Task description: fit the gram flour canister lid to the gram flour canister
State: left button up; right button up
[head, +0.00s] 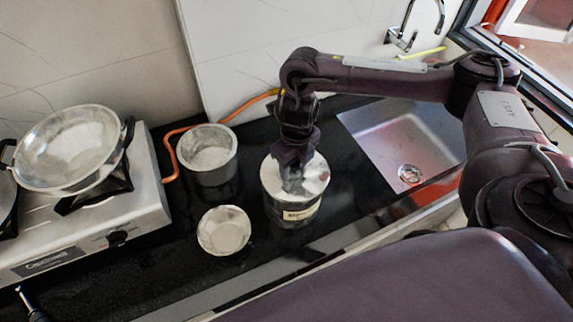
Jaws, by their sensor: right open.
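The gram flour canister (290,214) stands upright on the dark counter in the head view, with a small pale label on its front. The silvery round lid (314,172) lies over the canister's top and looks about level. Whether it is fully seated I cannot tell. My right gripper (292,186) points down over the middle of the lid, its jaws open at or just above the lid's top. The gripper hides the lid's centre and part of its back edge. My left gripper is not clearly visible.
A metal pot (207,172) stands behind left of the canister, and a small bowl (224,246) in front left. A stove (140,205) with a large pan (68,150) is at the left. An orange hose (171,158) runs behind the pot. A sink (385,135) is at the right.

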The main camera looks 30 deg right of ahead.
jog(key=shift+s+d+f, duration=0.1)
jog(key=shift+d, duration=0.1)
jog(key=r, duration=0.2)
jog(key=r+p, duration=0.1)
jog(key=r, duration=0.4)
jog(key=shift+a+r, duration=0.25)
jog(key=shift+a+r+p, duration=0.1)
jog(key=shift+r+p, duration=0.2)
jog(key=shift+r, duration=0.05)
jog(key=shift+f, duration=0.1)
